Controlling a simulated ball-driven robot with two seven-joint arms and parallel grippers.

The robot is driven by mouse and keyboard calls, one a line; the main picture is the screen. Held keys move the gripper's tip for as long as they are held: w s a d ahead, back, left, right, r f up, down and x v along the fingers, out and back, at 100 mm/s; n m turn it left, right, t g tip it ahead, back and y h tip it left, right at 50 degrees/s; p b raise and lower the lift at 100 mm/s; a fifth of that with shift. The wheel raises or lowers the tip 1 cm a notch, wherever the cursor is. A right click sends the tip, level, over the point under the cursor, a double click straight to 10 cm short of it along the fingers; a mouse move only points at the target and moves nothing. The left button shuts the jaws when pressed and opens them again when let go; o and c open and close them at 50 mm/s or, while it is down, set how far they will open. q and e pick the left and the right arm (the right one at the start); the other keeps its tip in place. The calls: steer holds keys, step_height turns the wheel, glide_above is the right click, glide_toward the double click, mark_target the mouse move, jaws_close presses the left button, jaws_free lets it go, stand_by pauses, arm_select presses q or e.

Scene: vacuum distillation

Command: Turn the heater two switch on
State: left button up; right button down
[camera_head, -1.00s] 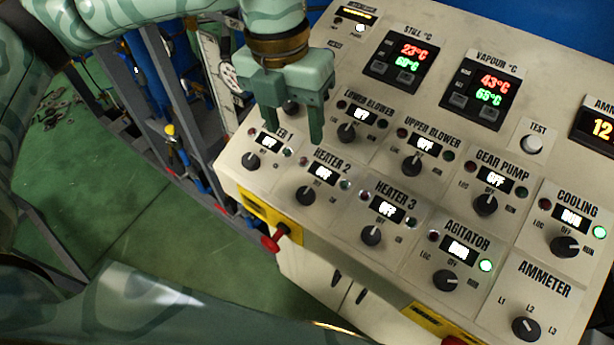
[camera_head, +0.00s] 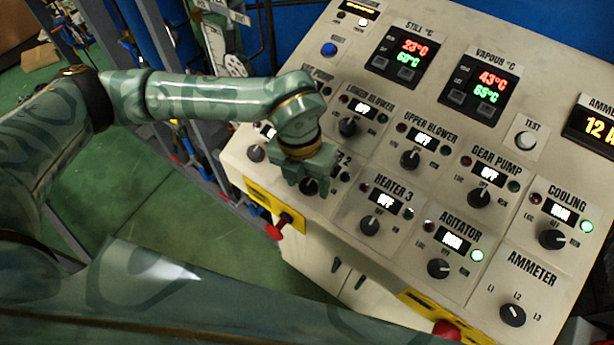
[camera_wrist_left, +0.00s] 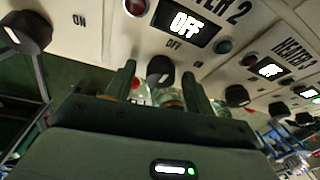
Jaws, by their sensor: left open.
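The heater 2 switch is a black rotary knob (camera_head: 309,186) on the sloped control panel. In the head view my left gripper (camera_head: 308,188) is over it and hides most of its label and display. In the left wrist view the heater 2 knob (camera_wrist_left: 160,70) stands between the two fingertips of my open left gripper (camera_wrist_left: 158,78). I cannot tell whether the fingers touch it. The heater 2 display (camera_wrist_left: 185,25) reads OFF. My right gripper cannot be made out in the head view.
The heater 1 knob (camera_head: 256,153) is left of the gripper, and the heater 3 knob (camera_head: 369,225) is to its right. The lower blower knob (camera_head: 348,127) is above. A red knob on a yellow plate (camera_head: 275,231) juts from the panel's front edge.

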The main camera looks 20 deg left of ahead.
arm_select(q)
steer(key=c, duration=1)
steer(key=shift+o, duration=0.2)
steer(key=m+b, duration=0.2)
steer(key=m+y+b, duration=0.1)
steer(key=m+b, duration=0.1)
steer(key=shift+d+f+t+y, duration=0.1)
steer(key=shift+d+t+y, duration=0.1)
steer(key=shift+t+y, duration=0.1)
steer(key=m+y+b, duration=0.1)
steer(key=m+b, duration=0.2)
steer(key=shift+m+t+b, duration=0.3)
steer(key=shift+m, duration=0.1)
steer(key=shift+s+d+m+t+y+b, duration=0.1)
steer(key=shift+m+t+y+b, duration=0.15)
steer(key=shift+m+b, duration=0.65)
steer(key=shift+s+m+t+y+b, duration=0.1)
steer(key=shift+m+t+y+b, duration=0.15)
steer(key=shift+m+b, duration=0.65)
steer(key=o, duration=1)
steer(key=shift+c, duration=0.2)
